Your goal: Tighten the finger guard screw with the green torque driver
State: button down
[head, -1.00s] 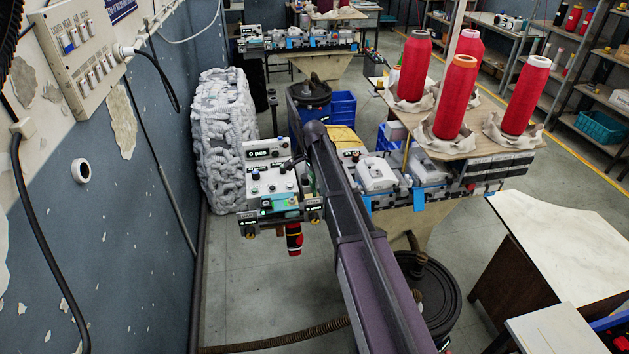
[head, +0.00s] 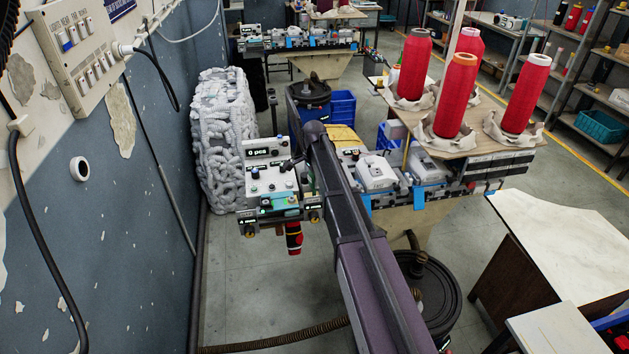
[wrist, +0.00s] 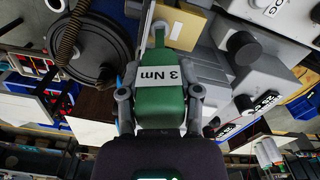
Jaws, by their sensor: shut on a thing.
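The green torque driver (wrist: 160,105) with a white "3 Nm" label fills the middle of the wrist view. My gripper (wrist: 160,92) is shut on its body, one finger on each side. The driver's narrower front end (wrist: 159,38) points toward the top of the picture, beside a tan block (wrist: 187,25) on the grey machine (wrist: 205,75). I cannot tell whether the tip touches anything. The finger guard screw cannot be made out. In the head view my arm covers the gripper and driver.
A control box (head: 272,185) with knobs and a display stands left of my arm. A table (head: 470,140) carries red yarn cones (head: 458,95). A round black base (head: 440,300) and hose are on the floor at right. Open floor lies at lower left.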

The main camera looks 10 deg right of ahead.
jog(key=shift+f+b, duration=0.8)
jog(key=shift+f, duration=0.1)
dwell(0.7)
dwell(0.4)
jog(key=shift+m, duration=1.5)
jog(key=shift+m, duration=0.9)
jog(key=shift+m, duration=1.2)
jog(key=shift+a+m, duration=0.1)
jog(key=shift+m, duration=0.2)
